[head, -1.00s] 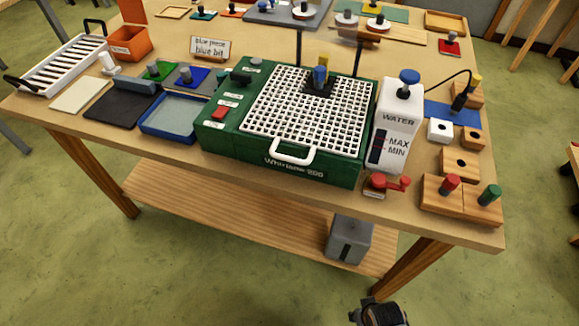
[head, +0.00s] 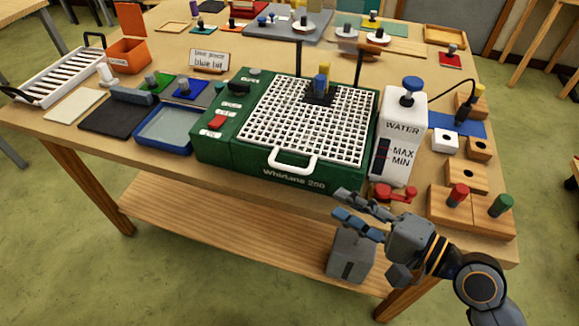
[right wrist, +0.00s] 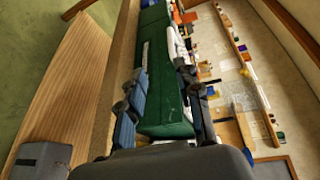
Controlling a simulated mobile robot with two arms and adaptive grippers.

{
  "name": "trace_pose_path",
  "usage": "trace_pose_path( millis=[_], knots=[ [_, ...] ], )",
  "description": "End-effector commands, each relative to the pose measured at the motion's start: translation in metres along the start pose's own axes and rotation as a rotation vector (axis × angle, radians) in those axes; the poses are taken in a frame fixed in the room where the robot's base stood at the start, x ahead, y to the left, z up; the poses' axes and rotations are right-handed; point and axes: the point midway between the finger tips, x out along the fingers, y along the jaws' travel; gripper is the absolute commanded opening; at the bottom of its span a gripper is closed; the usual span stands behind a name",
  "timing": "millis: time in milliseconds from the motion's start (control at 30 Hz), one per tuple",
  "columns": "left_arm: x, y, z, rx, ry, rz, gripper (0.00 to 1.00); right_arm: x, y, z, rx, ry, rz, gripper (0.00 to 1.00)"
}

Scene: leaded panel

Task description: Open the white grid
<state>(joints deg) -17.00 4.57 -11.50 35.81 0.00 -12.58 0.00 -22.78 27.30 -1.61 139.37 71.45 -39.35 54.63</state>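The white grid (head: 300,122) lies flat on top of the green machine (head: 215,150) in the head view. Its white loop handle (head: 292,160) sticks out at the near edge. A small block with blue and yellow parts (head: 321,82) stands on a black plate on the grid. My right gripper (head: 345,204) is open and empty in front of the table's near edge, below and right of the handle. In the right wrist view its fingers (right wrist: 165,112) are apart, with the green machine (right wrist: 160,70) beyond them. My left gripper is not in view.
The white water tank (head: 400,135) stands right of the machine, with a red valve (head: 392,193) at its foot. Wooden blocks with red and green pegs (head: 470,212) stand further right. A blue tray (head: 170,130) lies left of the machine. Two upright posts rise behind the grid.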

Motion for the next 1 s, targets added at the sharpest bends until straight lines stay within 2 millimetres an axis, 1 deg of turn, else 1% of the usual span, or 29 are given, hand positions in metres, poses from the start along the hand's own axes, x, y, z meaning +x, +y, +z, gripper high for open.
trace_pose_path(
  millis=[33,100,167,267,367,600,700,833,1000],
  knots=[
    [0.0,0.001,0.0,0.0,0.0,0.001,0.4,-0.001,-0.007,-0.001,0.039,-0.003,-0.025,0.34],
    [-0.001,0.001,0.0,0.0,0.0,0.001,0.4,0.0,-0.013,-0.003,0.074,-0.006,-0.047,0.34],
    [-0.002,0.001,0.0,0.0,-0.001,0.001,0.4,0.003,-0.015,-0.003,0.087,-0.006,-0.056,0.34],
    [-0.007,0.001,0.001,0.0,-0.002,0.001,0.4,0.013,-0.018,-0.003,0.09,-0.006,-0.059,0.34],
    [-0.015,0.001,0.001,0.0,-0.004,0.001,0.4,0.031,-0.021,-0.002,0.087,-0.008,-0.058,0.34],
    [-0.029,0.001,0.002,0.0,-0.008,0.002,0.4,0.083,-0.022,-0.002,0.086,-0.008,-0.055,0.34],
    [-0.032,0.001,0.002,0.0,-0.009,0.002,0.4,0.102,-0.022,-0.002,0.085,-0.007,-0.054,0.34],
    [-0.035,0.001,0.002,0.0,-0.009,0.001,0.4,0.121,-0.021,-0.002,0.085,-0.007,-0.052,0.34],
    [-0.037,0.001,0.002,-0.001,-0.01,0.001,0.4,0.134,-0.021,-0.002,0.082,-0.006,-0.051,0.34]
  ],
)
